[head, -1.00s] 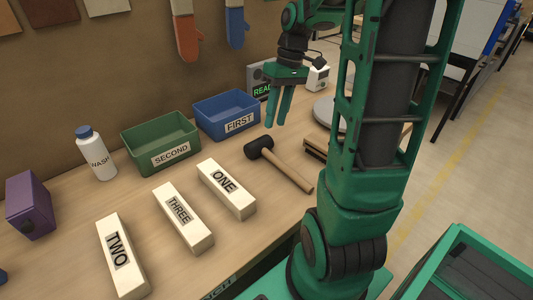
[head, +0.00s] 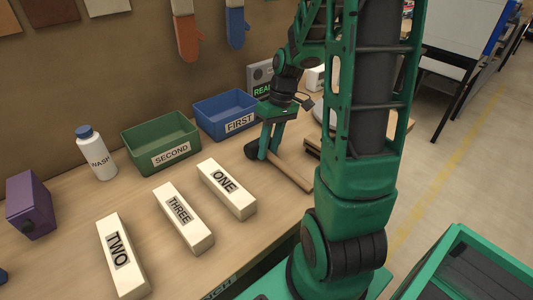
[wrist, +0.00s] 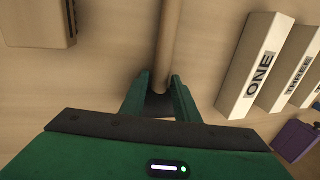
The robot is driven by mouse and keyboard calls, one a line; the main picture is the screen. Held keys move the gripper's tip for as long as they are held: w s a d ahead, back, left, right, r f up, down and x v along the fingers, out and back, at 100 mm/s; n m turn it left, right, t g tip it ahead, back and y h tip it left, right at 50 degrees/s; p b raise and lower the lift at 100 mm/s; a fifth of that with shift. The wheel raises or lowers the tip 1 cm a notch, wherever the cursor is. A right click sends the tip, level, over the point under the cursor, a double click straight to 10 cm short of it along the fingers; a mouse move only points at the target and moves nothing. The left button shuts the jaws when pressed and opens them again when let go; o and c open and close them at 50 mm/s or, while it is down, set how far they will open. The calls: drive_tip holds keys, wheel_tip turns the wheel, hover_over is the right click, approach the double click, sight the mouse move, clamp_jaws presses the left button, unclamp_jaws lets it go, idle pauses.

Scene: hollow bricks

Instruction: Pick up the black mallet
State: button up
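The black mallet lies on the workbench, with its black head (head: 251,150) toward the bins and its wooden handle (head: 294,171) pointing toward my arm. My gripper (head: 268,157) is lowered over the mallet, pointing down, just behind the head. In the wrist view, the handle (wrist: 167,45) runs between the two green fingertips (wrist: 160,78), with a small gap at the left finger. The black head (wrist: 158,106) shows partly between the fingers; the gripper body hides the rest. The gripper looks open around the handle, not closed on it.
White bricks ONE (head: 228,190), THREE (head: 183,220) and TWO (head: 122,258) lie left of the mallet. A blue FIRST bin (head: 226,115) and green SECOND bin (head: 160,143) stand behind. A white bottle (head: 95,155) and purple block (head: 30,205) are farther left.

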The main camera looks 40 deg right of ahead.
drive_tip(key=shift+f, duration=0.2)
clamp_jaws()
drive_tip(key=shift+r, duration=0.1)
